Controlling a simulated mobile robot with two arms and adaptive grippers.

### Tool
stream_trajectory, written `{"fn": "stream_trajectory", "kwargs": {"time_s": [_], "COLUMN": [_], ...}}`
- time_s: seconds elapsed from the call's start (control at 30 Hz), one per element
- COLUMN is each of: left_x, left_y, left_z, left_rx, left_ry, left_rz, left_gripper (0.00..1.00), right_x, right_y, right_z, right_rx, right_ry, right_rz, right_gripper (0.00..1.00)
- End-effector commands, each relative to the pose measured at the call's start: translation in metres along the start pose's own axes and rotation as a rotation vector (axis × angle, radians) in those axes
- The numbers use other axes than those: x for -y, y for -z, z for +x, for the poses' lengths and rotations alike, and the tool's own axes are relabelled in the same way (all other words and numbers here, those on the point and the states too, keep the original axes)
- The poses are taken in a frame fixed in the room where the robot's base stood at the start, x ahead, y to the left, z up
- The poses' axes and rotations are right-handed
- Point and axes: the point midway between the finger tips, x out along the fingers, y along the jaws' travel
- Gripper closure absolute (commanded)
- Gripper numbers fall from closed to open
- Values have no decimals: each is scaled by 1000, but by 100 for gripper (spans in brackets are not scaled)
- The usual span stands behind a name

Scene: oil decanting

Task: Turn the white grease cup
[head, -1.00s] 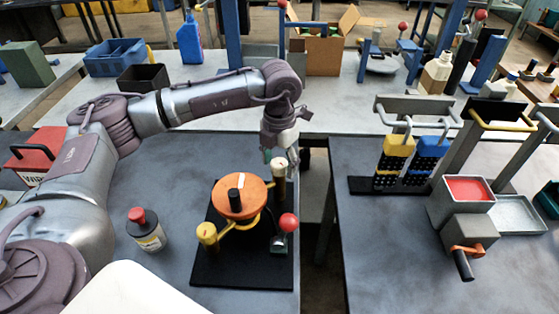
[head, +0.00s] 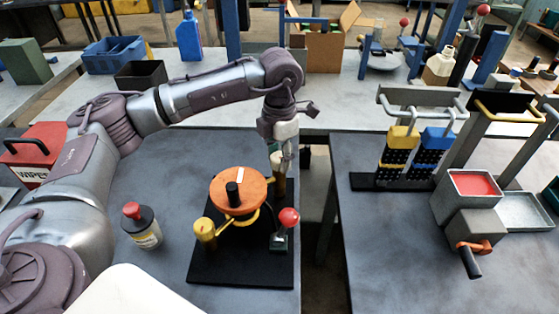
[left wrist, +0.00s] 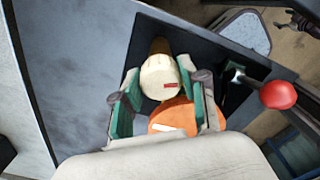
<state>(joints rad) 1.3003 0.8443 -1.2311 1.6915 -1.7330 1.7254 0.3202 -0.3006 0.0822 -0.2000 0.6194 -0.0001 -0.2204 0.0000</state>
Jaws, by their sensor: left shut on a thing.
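The white grease cup (left wrist: 160,78) is a cream-white cap with a small red mark, on a brass post at the back right of the black base plate (head: 213,272). My left gripper (left wrist: 158,84) has its green-padded fingers on both sides of the cup and is shut on it. In the head view the left gripper (head: 284,148) points down over the post and partly hides the cup. An orange disc (head: 240,190) with a white mark and black knob sits close by. A yellow cup (head: 205,231) stands at the front left. My right gripper is not in view.
A red ball-topped lever (head: 289,217) stands close in front of the gripper. A red-capped bottle (head: 142,226) stands left of the plate. A red wiper box (head: 37,152) is at far left. A gap separates this table from the right one.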

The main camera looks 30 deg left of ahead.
Motion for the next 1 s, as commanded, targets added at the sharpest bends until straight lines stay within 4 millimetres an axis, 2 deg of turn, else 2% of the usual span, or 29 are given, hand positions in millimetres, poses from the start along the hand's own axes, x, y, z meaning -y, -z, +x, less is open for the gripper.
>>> {"fn": "stream_trajectory", "kwargs": {"time_s": [0.1,0.5,1.0], "left_x": [0,0,1], "left_y": [-1,-1,-1], "left_z": [3,1,-2], "left_rx": [3,4,5], "left_ry": [-2,-2,-1], "left_rz": [98,370,466], "left_gripper": [92,92,92], "right_x": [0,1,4], "right_y": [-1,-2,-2], "right_z": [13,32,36], "right_rx": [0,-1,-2], "right_ry": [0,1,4], "right_rz": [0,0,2], "right_gripper": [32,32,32]}}
